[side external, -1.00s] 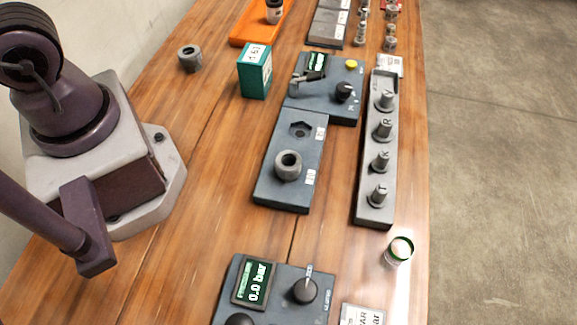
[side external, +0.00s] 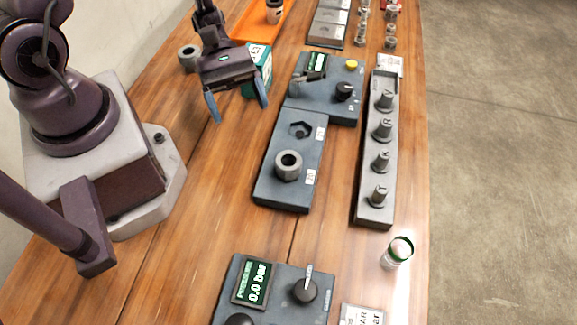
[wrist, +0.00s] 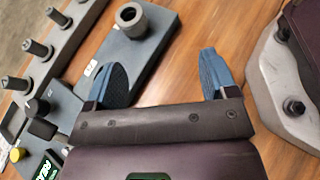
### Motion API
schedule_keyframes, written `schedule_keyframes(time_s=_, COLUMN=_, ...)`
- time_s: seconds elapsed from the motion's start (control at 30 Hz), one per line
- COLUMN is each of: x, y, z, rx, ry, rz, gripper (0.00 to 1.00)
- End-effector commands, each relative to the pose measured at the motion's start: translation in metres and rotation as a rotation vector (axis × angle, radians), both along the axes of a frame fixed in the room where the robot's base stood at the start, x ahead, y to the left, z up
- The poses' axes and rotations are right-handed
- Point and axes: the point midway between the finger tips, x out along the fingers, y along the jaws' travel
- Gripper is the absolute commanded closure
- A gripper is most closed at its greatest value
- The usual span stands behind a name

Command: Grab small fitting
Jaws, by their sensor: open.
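A grey hex fitting (side external: 288,166) with a round collar and open bore stands upright on the lower half of the dark fitting plate (side external: 265,188); it also shows in the wrist view (wrist: 132,19). Another grey ring-shaped fitting (side external: 188,57) stands on the wood at the back left, beside my arm. I cannot tell from the pictures which is called small. My gripper (side external: 239,106) is open and empty, its blue fingers apart and pointing down. It is above the table, left of the plate; its fingers (wrist: 160,75) touch neither fitting.
A teal box (side external: 262,72) stands just behind my gripper. A dark panel (side external: 318,98) with a knob and yellow button joins the plate. A rail (side external: 374,205) with several pegs lies to the right. A pressure panel (side external: 275,305) is in front, with bare wood between.

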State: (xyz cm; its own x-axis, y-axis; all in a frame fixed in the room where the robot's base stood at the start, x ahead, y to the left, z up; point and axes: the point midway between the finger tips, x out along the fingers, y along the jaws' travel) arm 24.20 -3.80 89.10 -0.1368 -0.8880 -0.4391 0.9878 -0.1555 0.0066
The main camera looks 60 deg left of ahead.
Motion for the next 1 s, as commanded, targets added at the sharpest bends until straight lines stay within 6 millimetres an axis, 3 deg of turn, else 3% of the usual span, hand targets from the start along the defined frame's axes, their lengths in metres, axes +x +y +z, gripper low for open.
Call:
schedule_keyframes(time_s=0.1, x=0.021, y=-0.004, z=-0.001, rx=-0.043, ry=0.012, rz=0.119, gripper=0.21)
schedule_keyframes(time_s=0.2, x=0.028, y=-0.009, z=0.0, rx=-0.058, ry=0.011, rz=0.157, gripper=0.21)
schedule_keyframes(time_s=0.5, x=0.026, y=-0.058, z=-0.018, rx=-0.063, ry=0.016, rz=0.154, gripper=0.21)
schedule_keyframes(time_s=0.8, x=0.027, y=-0.082, z=-0.028, rx=-0.062, ry=0.012, rz=0.154, gripper=0.21)
schedule_keyframes(time_s=1.0, x=0.025, y=-0.11, z=-0.039, rx=-0.063, ry=0.014, rz=0.152, gripper=0.21)
